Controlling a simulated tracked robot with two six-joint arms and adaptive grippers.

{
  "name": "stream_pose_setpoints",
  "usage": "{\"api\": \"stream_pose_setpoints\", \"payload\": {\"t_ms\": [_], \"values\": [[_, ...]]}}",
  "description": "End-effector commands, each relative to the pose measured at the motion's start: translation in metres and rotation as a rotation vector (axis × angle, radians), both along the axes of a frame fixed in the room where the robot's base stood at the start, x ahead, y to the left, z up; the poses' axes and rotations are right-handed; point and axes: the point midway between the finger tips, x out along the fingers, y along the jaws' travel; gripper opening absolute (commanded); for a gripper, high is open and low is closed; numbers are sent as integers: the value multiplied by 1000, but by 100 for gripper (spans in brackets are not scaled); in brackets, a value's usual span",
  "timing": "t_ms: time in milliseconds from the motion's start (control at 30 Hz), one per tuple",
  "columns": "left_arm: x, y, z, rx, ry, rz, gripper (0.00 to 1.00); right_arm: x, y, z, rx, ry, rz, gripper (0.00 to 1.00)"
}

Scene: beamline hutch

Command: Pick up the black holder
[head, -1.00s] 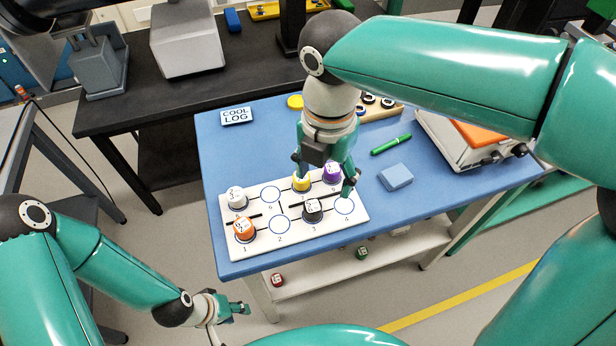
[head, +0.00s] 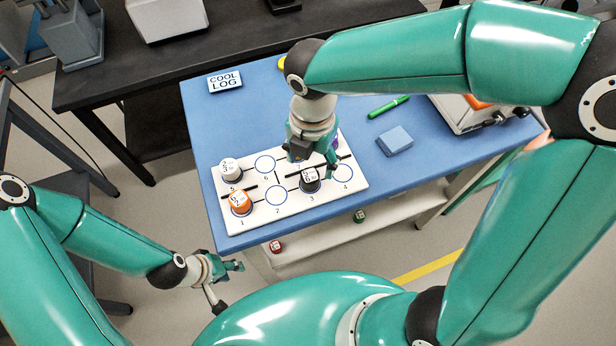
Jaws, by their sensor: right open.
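The black holder (head: 310,183), with a white marked top, stands upright at circle 3 on the white numbered board (head: 243,222). My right gripper (head: 312,165) is open directly above and behind it, pointing down. Its fingers are to either side of the holder's top in the picture; I cannot tell whether they touch it. My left gripper (head: 236,266) is low, off the front left of the table, away from the board; its fingers are too small to judge.
An orange holder (head: 240,203) stands at circle 1 and a white one (head: 230,170) at circle 5. My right gripper mostly hides a purple holder (head: 335,143). A blue block (head: 395,140) and green pen (head: 388,107) lie on the blue tabletop (head: 420,165). Circles 2, 4 and 6 are empty.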

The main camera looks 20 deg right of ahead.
Motion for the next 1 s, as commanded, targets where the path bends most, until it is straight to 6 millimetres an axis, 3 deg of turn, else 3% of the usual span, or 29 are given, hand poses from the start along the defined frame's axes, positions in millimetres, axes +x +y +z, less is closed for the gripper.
{"api": "stream_pose_setpoints", "payload": {"t_ms": [233,500,800,867,1000], "values": [[0,0,1,0,0,0,40,-1,0,-16,-1,3,0,69],[0,0,3,0,0,0,40,-1,1,-53,-1,4,-1,69],[0,0,3,0,0,0,40,-1,2,-59,1,0,-1,69],[0,0,3,0,0,0,40,-1,2,-59,1,0,-1,63],[0,0,3,0,0,0,40,0,2,-58,1,0,-1,39]]}}
